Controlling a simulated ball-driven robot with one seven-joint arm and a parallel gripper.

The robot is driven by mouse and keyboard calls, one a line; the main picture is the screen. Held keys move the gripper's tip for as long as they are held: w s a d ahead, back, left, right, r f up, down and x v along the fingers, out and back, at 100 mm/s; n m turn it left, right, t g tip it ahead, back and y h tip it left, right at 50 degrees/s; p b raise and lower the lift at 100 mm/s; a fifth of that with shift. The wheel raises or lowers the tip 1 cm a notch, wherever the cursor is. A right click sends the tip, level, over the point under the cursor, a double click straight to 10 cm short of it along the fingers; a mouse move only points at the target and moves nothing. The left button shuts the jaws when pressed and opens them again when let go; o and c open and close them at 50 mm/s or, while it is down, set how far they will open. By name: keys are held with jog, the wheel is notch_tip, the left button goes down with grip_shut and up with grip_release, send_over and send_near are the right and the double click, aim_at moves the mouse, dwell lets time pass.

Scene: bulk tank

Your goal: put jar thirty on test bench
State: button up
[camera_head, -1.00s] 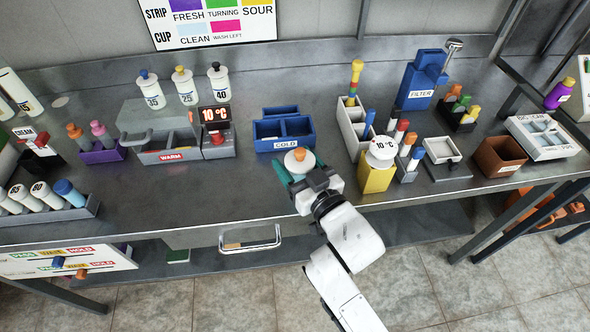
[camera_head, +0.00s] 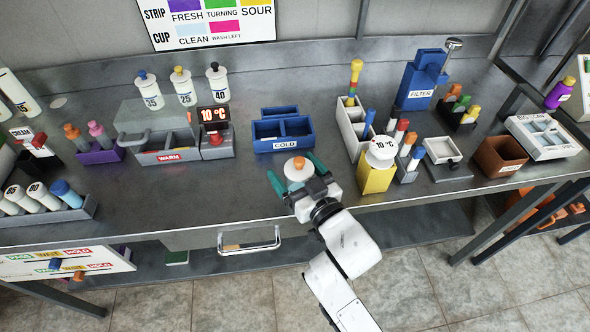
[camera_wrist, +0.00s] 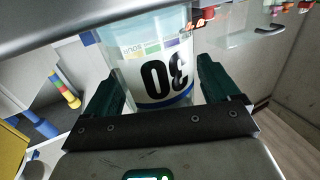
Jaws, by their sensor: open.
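Jar thirty (camera_head: 297,168), a white jar with an orange knob on its lid, is in front of the cold box on the grey test bench (camera_head: 240,197). In the wrist view the jar (camera_wrist: 155,50) shows a large "30" and a blue band. My gripper (camera_head: 296,177) is open, with one teal finger on each side of the jar. In the wrist view gaps show between the jar and both fingers (camera_wrist: 163,88). The jar looks upright; its base is hidden in the head view.
The blue cold box (camera_head: 283,146) stands just behind the jar. A yellow block with a white 10 °C top (camera_head: 376,178) and a white rack (camera_head: 350,128) stand to the right. The warm box (camera_head: 165,153) is left. Bench space left of the jar is clear.

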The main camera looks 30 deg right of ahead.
jog(key=shift+r, duration=0.15)
jog(key=s+b, duration=0.1)
jog(key=s, duration=1.1)
jog(key=shift+d, duration=0.45)
